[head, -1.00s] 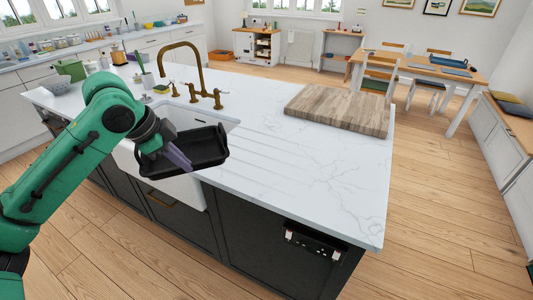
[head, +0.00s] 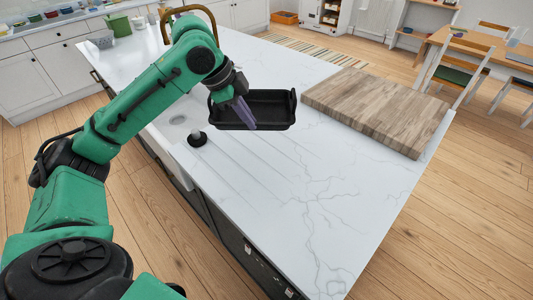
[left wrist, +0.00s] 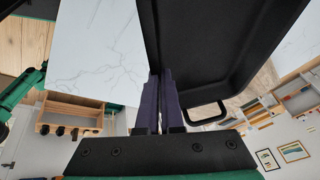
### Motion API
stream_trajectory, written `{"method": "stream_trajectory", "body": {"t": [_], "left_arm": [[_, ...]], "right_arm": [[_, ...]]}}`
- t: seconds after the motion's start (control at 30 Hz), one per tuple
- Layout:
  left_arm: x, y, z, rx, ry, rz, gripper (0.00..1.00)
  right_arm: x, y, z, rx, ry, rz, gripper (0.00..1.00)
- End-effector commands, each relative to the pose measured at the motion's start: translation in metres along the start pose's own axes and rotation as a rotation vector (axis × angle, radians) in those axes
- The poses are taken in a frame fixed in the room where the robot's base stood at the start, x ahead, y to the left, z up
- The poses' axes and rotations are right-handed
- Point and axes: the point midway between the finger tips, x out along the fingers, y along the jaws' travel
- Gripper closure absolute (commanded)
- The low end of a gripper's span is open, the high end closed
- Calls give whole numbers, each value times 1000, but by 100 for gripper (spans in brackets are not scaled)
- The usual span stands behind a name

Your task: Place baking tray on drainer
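In the left wrist view the purple fingers (left wrist: 160,95) are closed on the rim of the tray (left wrist: 215,50). The tray looks roughly level in the head view; whether it touches the worktop I cannot tell. The grooved drainer (head: 235,170) in the white marble worktop lies in front of the tray and looks bare. My right gripper is not in view.
A thick wooden board (head: 380,108) lies right of the tray. A black plunger-like object (head: 197,138) stands by the sink at the drainer's left. The brass tap (head: 188,12) is behind my arm. The front right worktop (head: 330,205) is clear.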

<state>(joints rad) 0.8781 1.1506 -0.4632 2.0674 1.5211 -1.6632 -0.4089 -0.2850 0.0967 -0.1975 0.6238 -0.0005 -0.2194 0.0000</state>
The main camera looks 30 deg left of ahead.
Motion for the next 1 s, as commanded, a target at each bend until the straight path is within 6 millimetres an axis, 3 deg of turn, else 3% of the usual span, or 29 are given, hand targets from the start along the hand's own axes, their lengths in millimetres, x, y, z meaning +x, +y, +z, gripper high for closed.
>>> {"method": "stream_trajectory", "body": {"t": [0.27, 0.4, 0.7, 0.93, 1.0], "left_arm": [[81, 17, 36, -1, -6, 4, 100], [114, 24, 49, -1, -3, 2, 100], [161, 32, 67, -1, -2, 0, 100], [165, 33, 69, 1, 0, -3, 100], [166, 34, 70, 0, -2, 1, 70]], "right_arm": [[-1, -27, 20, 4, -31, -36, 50], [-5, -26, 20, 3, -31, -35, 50], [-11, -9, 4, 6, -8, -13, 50], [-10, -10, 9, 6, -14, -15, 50], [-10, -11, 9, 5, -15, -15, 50]]}}
